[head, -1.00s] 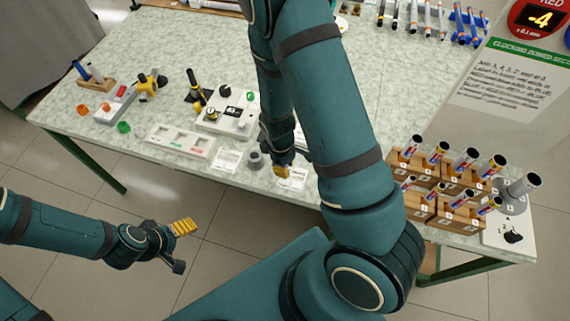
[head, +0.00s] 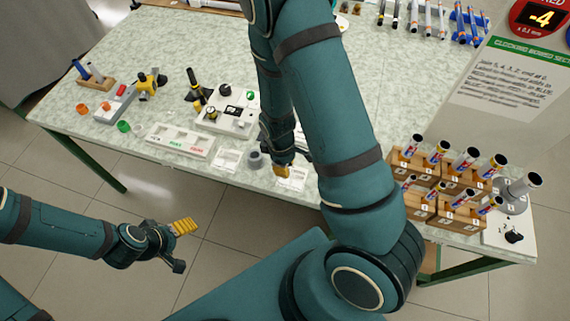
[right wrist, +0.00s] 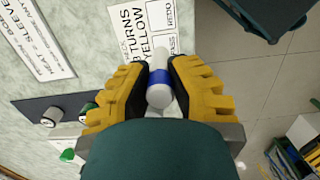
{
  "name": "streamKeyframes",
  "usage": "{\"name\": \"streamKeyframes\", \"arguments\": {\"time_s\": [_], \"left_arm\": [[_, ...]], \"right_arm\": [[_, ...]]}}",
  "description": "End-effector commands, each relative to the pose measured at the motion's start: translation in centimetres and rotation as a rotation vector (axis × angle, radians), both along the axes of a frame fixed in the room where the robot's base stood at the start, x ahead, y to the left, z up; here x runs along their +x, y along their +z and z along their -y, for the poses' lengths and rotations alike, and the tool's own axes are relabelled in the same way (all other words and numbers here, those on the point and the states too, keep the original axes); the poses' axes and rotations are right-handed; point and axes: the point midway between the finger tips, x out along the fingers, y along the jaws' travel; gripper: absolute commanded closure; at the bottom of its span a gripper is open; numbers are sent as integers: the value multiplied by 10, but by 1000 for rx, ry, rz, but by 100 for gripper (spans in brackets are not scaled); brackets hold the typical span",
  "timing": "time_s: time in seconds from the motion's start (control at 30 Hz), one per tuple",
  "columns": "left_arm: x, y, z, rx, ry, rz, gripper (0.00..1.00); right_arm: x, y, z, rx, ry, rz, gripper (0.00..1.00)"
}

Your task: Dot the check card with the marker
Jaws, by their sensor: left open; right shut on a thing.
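My right gripper (right wrist: 160,85) is shut on a white marker (right wrist: 158,62) with a blue band; in the head view (head: 283,171) it is at the table's front edge, partly behind my own arm. A white printed card (right wrist: 148,28), its text including "TURNS YELLOW", lies just beyond the marker in the right wrist view. It seems to be the check card, and in the head view (head: 294,181) it is partly hidden by the gripper. Whether the marker's tip touches the card cannot be told. My left gripper (head: 183,246) is open and empty, off the table over the floor.
A grey cylinder (head: 254,159) stands close left of the right gripper. Further left are another white card (head: 227,160), a labelled tray (head: 180,140) and a white device (head: 227,118). Wooden racks (head: 440,195) with several tubes stand at the right.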

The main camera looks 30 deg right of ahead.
Motion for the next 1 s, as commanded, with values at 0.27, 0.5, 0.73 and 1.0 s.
{"name": "streamKeyframes", "arguments": {"time_s": [0.27, 0.5, 0.73, 1.0], "left_arm": [[0, -3, 0, 0, 0, 0, 25], [0, -4, 0, 0, 0, 0, 25], [0, -6, 0, 0, 0, 0, 25], [0, -8, 0, 0, 0, 0, 25]], "right_arm": [[0, -3, 0, 0, 0, 0, 100], [0, -5, 0, 0, 0, 0, 100], [0, -7, 0, 0, 0, 0, 100], [0, -10, 0, 0, 0, 0, 100]]}}
